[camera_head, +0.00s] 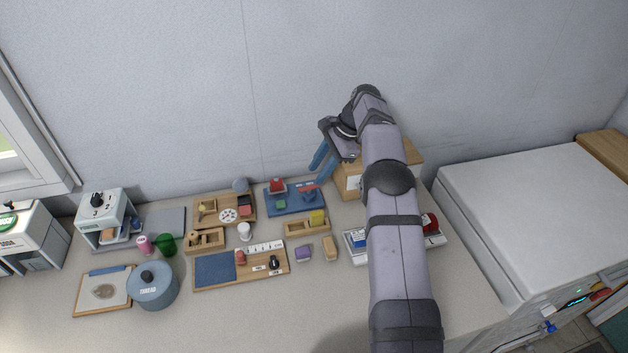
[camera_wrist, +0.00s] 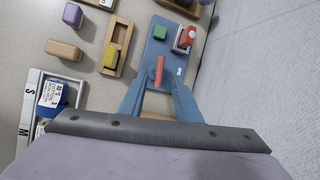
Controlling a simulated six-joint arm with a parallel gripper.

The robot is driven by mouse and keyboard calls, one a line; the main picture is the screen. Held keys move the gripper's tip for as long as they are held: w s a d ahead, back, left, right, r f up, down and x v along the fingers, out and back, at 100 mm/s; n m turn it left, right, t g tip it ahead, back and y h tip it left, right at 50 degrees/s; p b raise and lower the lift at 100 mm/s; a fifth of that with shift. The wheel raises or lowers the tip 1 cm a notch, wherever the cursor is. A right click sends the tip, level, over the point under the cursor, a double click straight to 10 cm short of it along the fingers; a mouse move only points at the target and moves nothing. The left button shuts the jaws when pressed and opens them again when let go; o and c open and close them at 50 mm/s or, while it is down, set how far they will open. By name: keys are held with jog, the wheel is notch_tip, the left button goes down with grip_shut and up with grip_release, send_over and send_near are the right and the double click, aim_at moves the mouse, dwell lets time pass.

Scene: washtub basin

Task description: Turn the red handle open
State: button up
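A salmon-red bar-shaped handle (camera_head: 310,189) sits at the right end of a blue board (camera_head: 290,207) near the wall. In the wrist view the red handle (camera_wrist: 160,70) points up the picture along the blue board (camera_wrist: 152,49). My gripper (camera_head: 320,166) has blue fingers and hangs above and behind that end of the board. In the wrist view my gripper (camera_wrist: 158,84) is open, with the handle showing between the two fingers. I cannot tell whether either finger touches it. The handle's base is partly hidden.
The board also carries a green block (camera_wrist: 160,32) and a red part on a grey base (camera_wrist: 184,39). A wooden tray with a yellow block (camera_head: 317,217) lies close in front. A wooden box (camera_head: 352,182) stands right of the board, partly behind my arm. The wall is close behind.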

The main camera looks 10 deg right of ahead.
jog(key=shift+v, duration=0.9)
jog(key=a+r+n+b, duration=0.1)
jog(key=a+r+n, duration=0.1)
jog(key=a+r, duration=0.4)
jog(key=m+h, duration=0.3)
jog(key=h, duration=0.2)
send_near(308, 187)
jog(key=shift+t, duration=0.3)
jog(key=shift+w+f+p, duration=0.2)
jog(key=shift+f+p, duration=0.45)
jog(key=shift+f, duration=1.25)
jog(key=shift+w+f+p, duration=0.25)
jog(key=shift+f+p, duration=0.4)
jog(key=shift+f, duration=1.25)
jog(key=shift+d+y, duration=0.1)
jog(key=shift+y, duration=0.2)
